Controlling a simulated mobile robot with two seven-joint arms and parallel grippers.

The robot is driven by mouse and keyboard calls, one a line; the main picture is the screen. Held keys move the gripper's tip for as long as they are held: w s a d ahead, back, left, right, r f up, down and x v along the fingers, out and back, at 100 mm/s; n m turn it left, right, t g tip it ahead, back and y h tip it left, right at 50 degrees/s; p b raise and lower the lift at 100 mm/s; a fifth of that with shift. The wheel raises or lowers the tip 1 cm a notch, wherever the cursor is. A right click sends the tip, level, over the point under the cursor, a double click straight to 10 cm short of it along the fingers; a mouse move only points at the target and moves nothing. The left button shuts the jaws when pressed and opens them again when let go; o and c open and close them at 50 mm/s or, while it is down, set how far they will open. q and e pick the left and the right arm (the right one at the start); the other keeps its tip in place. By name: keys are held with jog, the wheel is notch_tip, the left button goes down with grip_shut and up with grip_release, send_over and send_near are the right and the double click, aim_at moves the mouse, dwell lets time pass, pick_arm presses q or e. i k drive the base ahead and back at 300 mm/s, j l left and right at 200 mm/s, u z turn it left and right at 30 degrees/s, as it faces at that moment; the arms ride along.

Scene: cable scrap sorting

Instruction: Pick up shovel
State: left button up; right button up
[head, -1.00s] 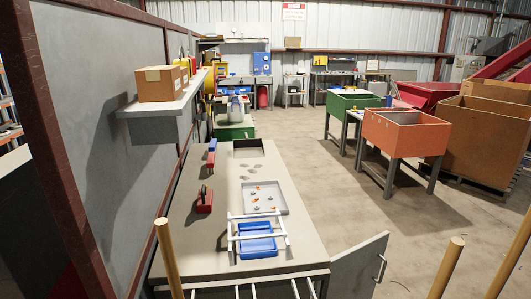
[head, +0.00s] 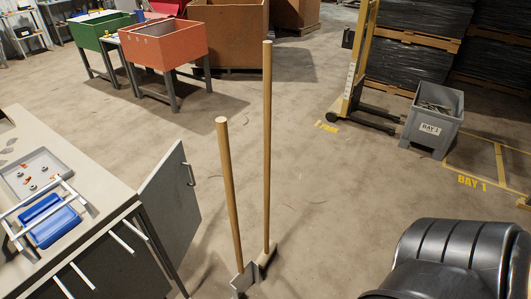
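Two long wooden handles stand upright on the floor beside the workbench's open door. The nearer, shorter handle ends in a grey metal piece low down, so it looks like the shovel (head: 230,190). The metal piece shows only partly near the bottom of the head view. The taller handle (head: 267,140) is just to its right and ends in a pale block, like a broom or similar tool. Neither gripper shows in the head view.
The workbench (head: 100,165) with its open grey door (head: 170,205) is at left. A black ribbed object (head: 450,255) fills the lower right corner. A grey bin (head: 433,120) stands at right. The floor right of the handles is clear.

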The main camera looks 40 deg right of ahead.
aim_at(247, 274)
jog(key=z, duration=1.05)
jog(key=u, duration=1.4)
jog(key=z, duration=1.4)
